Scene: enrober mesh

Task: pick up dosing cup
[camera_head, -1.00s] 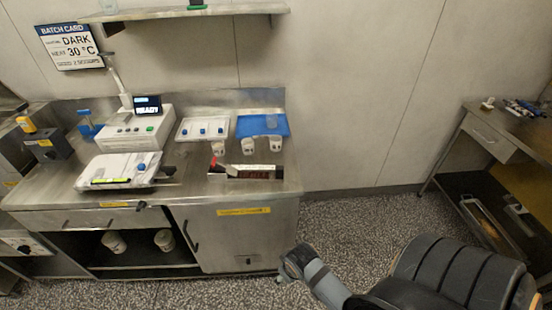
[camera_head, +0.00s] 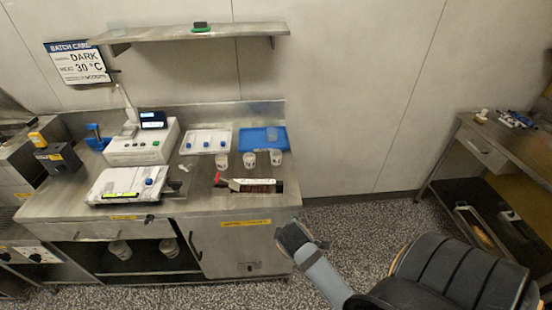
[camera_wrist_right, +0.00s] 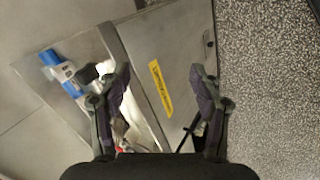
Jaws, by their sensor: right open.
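Three small pale cups stand in a row near the back of the steel counter: a left cup (camera_head: 222,160), a middle cup (camera_head: 249,160) and a right cup (camera_head: 276,157). A clear cup (camera_head: 271,133) shows on the blue tray behind them. I cannot tell which is the dosing cup. My right gripper (camera_head: 292,236) is in front of the counter's right end, apart from all cups. In the right wrist view its fingers (camera_wrist_right: 160,85) are spread with nothing held; the cabinet door shows beyond them. My left gripper is not in view.
A bottle-like item with a dark label (camera_head: 253,186) lies in front of the cups. A white machine (camera_head: 140,146) and a white tray (camera_head: 206,141) stand left of the blue tray (camera_head: 251,142). A shelf (camera_head: 215,34) hangs above. Floor is free on the right, before a side table.

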